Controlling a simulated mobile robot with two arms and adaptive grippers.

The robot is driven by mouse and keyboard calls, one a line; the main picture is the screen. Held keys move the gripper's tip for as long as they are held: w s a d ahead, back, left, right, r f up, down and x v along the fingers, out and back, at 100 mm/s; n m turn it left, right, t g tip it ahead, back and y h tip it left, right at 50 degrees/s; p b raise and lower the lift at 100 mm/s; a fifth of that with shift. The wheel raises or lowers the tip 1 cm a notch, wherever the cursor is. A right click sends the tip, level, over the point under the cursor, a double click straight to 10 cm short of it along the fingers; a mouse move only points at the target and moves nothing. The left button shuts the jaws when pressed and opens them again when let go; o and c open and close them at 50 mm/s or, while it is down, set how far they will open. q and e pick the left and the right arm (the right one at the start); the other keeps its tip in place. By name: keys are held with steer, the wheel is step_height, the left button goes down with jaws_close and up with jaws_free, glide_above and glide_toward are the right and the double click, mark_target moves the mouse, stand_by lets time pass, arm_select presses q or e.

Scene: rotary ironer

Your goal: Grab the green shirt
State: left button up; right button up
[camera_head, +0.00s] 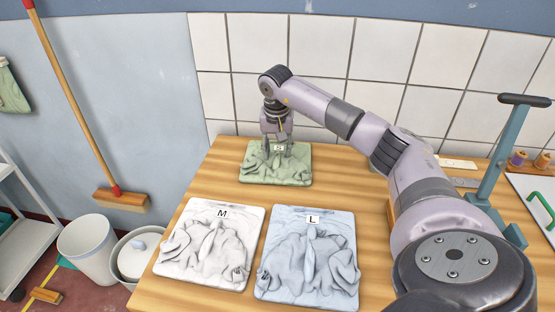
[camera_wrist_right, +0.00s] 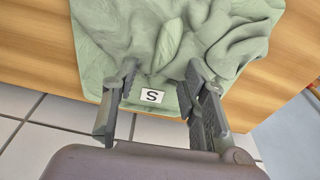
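The green shirt (camera_head: 262,170) lies crumpled on a flat green board at the back of the wooden table, with an "S" label at its far edge. In the right wrist view the shirt (camera_wrist_right: 185,40) fills the upper middle, with the label (camera_wrist_right: 152,96) between the fingers. My right gripper (camera_head: 278,143) points down over the far part of the shirt. In the wrist view its fingers (camera_wrist_right: 160,85) are spread apart with nothing clamped between them. The fingertips are at or just above the cloth; I cannot tell if they touch. My left gripper is not in view.
A white shirt marked M (camera_head: 208,248) and a blue shirt marked L (camera_head: 310,262) lie on boards nearer the front of the wooden table (camera_head: 220,155). The tiled wall (camera_head: 310,45) is close behind the green shirt. A teal stand (camera_head: 490,180) is at right.

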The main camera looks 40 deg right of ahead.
steer(key=shift+f, duration=0.35)
steer(key=shift+c, duration=0.2)
jaws_close()
